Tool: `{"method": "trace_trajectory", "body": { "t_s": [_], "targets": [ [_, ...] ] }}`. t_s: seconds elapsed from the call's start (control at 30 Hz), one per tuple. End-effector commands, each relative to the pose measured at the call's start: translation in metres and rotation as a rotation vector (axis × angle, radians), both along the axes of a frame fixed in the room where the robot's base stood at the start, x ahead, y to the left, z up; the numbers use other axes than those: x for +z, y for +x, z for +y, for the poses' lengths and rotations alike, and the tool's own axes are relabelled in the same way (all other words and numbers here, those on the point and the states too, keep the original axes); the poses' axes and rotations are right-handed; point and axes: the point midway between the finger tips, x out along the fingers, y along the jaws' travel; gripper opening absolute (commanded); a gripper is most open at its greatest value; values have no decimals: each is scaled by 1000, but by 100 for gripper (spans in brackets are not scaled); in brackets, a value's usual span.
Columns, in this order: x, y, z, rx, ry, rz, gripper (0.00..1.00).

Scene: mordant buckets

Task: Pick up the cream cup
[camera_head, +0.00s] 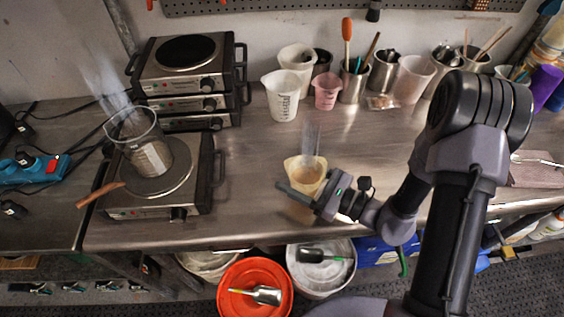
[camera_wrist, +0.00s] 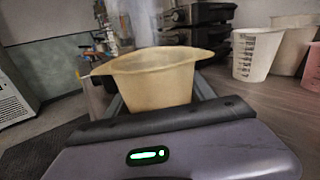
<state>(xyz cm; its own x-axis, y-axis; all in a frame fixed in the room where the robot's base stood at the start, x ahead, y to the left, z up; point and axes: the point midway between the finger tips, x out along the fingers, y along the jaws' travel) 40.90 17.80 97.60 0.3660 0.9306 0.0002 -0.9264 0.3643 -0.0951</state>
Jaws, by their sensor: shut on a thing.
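The cream cup (camera_head: 304,168) holds brownish liquid, with faint steam above it. It stands upright near the front middle of the steel bench. My gripper (camera_head: 306,190) reaches in from the right, with its fingers on the cup's sides. In the wrist view the cream cup (camera_wrist: 155,84) fills the middle between the fingers of my gripper (camera_wrist: 160,98). The gripper is shut on the cup. The cup's lower part is hidden by the gripper there. I cannot tell whether its base touches the bench.
A glass beaker (camera_head: 148,150) steams on a hot plate (camera_head: 117,207) at left. Stacked hot plates (camera_head: 185,58), white measuring cups (camera_head: 281,97) and a pink cup (camera_head: 326,92) stand behind. Buckets, one orange (camera_head: 235,300), sit below the front edge. The bench around the cup is clear.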

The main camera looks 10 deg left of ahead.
Motion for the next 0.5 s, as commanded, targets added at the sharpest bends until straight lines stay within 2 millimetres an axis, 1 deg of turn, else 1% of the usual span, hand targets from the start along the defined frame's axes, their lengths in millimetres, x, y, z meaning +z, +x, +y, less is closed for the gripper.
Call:
{"method": "trace_trajectory", "body": {
  "t_s": [0.03, 0.2, 0.5],
  "targets": [
    [2, -4, -7, -3, 0, 1, 10],
    [4, -20, -27, -4, 0, 2, 10],
    [6, -39, -50, -2, -1, 0, 10]
  ]
}}
